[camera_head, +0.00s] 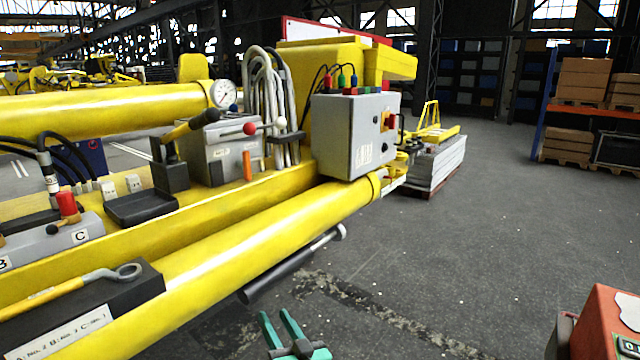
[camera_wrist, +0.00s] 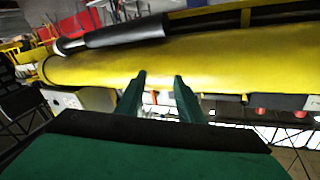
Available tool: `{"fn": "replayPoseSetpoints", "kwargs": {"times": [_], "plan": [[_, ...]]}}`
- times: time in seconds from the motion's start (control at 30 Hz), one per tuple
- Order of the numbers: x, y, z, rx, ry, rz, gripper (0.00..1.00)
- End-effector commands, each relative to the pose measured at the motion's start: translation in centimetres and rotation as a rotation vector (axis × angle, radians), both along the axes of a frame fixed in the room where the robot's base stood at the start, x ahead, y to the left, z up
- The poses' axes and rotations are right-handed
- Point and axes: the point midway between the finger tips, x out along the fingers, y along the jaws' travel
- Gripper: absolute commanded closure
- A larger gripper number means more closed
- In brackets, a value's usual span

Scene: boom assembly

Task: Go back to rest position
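My gripper (camera_head: 290,330) is at the bottom of the head view, in front of and below the yellow boom tube (camera_head: 265,235). Its two green fingers are apart with nothing between them. In the wrist view my gripper (camera_wrist: 160,88) also shows its fingers spread and empty, with the yellow tube (camera_wrist: 230,65) beyond the tips. A black cylinder with a grey rod (camera_head: 290,265) runs along the underside of the tube, and it also shows in the wrist view (camera_wrist: 125,33).
A grey control box (camera_head: 352,135) with a red switch sits on the boom. A wrench with a yellow handle (camera_head: 70,290) lies on a black labelled block at lower left. An orange-red object (camera_head: 610,325) stands at lower right. Open floor (camera_head: 480,230) lies to the right.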

Motion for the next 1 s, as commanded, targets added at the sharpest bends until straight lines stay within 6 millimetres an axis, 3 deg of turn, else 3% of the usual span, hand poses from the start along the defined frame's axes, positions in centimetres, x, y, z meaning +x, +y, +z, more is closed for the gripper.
{"fn": "replayPoseSetpoints", "kwargs": {"times": [0.03,0.2,0.5,0.7,1.0], "plan": [[-1.1,-0.3,-2.2,0.009,0.02,-0.027,0.66],[-4.6,-1.9,-7.8,0.025,0.064,-0.124,0.66],[-12.7,-4.5,-15.9,0.009,0.126,-0.282,0.66],[-19.1,-6.1,-19.7,-0.03,0.158,-0.369,0.66],[-29.2,-8.2,-22.5,-0.121,0.184,-0.462,0.66]]}}
